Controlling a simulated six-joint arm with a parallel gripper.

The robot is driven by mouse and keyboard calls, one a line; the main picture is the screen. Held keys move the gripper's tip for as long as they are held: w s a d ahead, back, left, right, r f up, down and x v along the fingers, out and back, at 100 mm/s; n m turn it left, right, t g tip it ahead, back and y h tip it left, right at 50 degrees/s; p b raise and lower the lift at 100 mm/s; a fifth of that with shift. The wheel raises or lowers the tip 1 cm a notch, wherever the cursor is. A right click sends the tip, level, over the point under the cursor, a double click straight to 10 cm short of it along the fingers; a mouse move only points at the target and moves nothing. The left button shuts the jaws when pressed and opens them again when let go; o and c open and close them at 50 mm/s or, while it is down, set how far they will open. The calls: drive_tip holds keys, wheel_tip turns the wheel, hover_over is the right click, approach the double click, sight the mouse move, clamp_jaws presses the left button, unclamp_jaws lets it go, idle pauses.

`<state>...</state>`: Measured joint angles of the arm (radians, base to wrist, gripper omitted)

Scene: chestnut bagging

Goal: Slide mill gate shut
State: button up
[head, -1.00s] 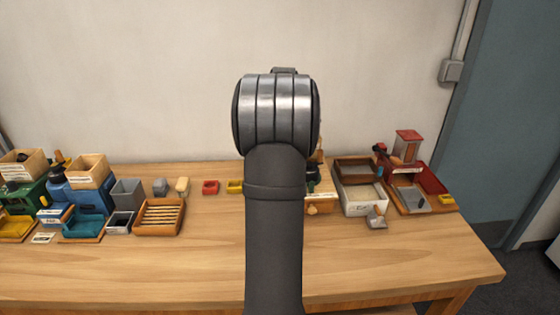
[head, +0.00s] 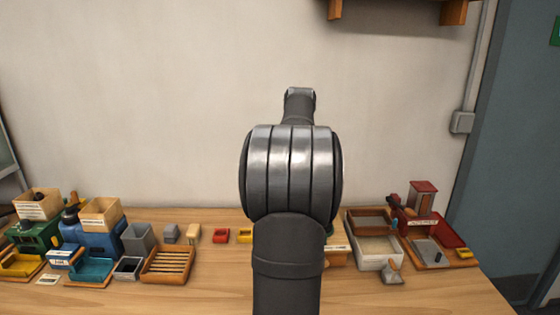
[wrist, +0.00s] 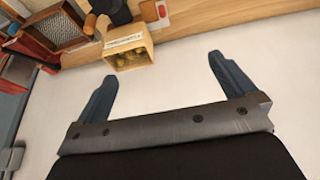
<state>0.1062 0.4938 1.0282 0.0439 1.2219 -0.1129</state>
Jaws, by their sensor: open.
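In the head view a blue mill (head: 92,240) with a wooden hopper (head: 101,213) stands at the left, and a green mill (head: 38,236) with a similar hopper is beside it. A red mill-like unit (head: 423,222) stands at the far right. I cannot tell which one has the gate, and no gate can be made out. My gripper (wrist: 162,66) is open and empty in the wrist view, its two dark fingers apart against the pale wall. In the head view it is hidden behind my arm.
A labelled wooden box (wrist: 128,54) with yellowish contents shows beyond the fingers, apart from them. A slatted wooden tray (head: 168,264), a grey bin (head: 137,238) and a white-walled box (head: 379,254) stand on the table. The front middle of the table (head: 210,292) is clear.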

drive_tip(key=shift+f, duration=0.1)
drive_tip(key=c, duration=0.3)
drive_tip(key=s+f+n+g+h, duration=0.1)
drive_tip(key=f, duration=0.2)
drive_tip(key=f+n+h, duration=0.1)
drive_tip(key=f, duration=0.2)
drive_tip(key=s+f+n+g+h, duration=0.1)
drive_tip(key=f, duration=0.3)
drive_tip(key=shift+s+a+n+g+h, duration=0.3)
drive_tip(key=shift+a+h, duration=0.05)
drive_tip(key=shift+h, duration=0.05)
drive_tip(key=c, duration=1.4)
drive_tip(key=s+f+n+h, duration=0.1)
drive_tip(key=f, duration=0.1)
drive_tip(key=s+f+n+h, duration=0.1)
drive_tip(key=f+n+h, duration=0.3)
drive_tip(key=shift+s+a+f+g, duration=0.3)
drive_tip(key=shift+s+g, duration=0.1)
clamp_jaws()
drive_tip(key=a+f+n+t+h, duration=0.45)
drive_tip(key=a+n+t, duration=0.8)
drive_tip(key=n, duration=0.55)
drive_tip(key=f+x, duration=0.1)
drive_tip(key=x, duration=1.2)
drive_tip(key=shift+d+f+g, duration=0.4)
drive_tip(key=shift+f+g, duration=0.05)
drive_tip(key=shift+f, duration=0.1)
